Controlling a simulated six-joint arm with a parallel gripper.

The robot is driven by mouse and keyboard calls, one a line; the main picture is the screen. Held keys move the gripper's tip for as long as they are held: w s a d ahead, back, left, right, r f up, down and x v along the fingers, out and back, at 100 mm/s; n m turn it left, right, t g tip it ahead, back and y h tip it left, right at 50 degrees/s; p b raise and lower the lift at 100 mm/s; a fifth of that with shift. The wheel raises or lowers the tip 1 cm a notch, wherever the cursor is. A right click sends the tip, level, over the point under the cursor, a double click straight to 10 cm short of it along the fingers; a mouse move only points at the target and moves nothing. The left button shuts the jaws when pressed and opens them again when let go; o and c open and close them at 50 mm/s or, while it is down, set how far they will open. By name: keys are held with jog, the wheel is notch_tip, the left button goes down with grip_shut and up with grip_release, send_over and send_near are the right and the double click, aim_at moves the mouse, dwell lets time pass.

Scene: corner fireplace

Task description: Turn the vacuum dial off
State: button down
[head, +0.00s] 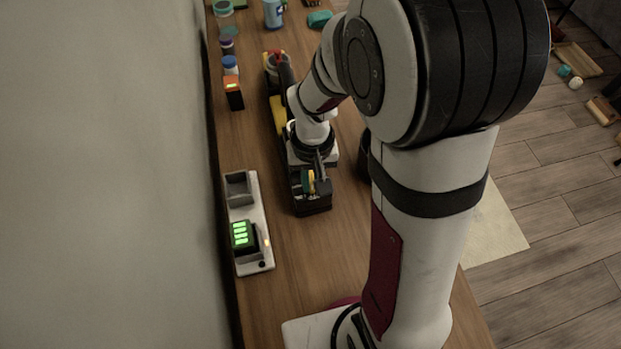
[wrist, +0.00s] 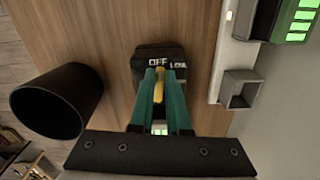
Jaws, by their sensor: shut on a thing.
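The vacuum's black dial end (wrist: 152,57) is in the middle of the wrist view, with white OFF and LOW labels. The yellow dial (wrist: 159,86) sits just below them, its upper end near the OFF label. My gripper (wrist: 160,92) has its two teal fingers shut on the dial, one on each side. The fingers hide the dial's sides. In the head view the vacuum (head: 279,115) is a long black and yellow device on the wooden table, and my gripper (head: 311,180) is over its near end, partly hidden by my wrist.
A charger (head: 259,258) with a green-lit battery lies left of the vacuum's near end. It also shows at upper right in the wrist view (wrist: 238,92). A black cup (wrist: 58,100) stands left in that view. An orange-topped device (head: 233,93) stands by the wall.

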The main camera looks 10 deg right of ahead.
aim_at(313, 186)
jog(key=shift+d+n, duration=0.1)
jog(key=shift+n, duration=0.8)
jog(key=c, duration=0.9)
grip_release()
notch_tip(313, 186, up, 16)
jog(key=s+f+m, duration=0.1)
jog(key=s+m, duration=0.1)
jog(key=s, duration=0.3)
jog(key=s+a+f+m+y, duration=0.1)
jog(key=s+m, duration=0.1)
jog(key=s, duration=0.4)
jog(key=s+a+f+m, duration=0.1)
jog(key=s+f, duration=0.1)
jog(key=s, duration=0.4)
jog(key=shift+a+m+y, duration=0.25)
jog(key=shift+m+y, duration=0.15)
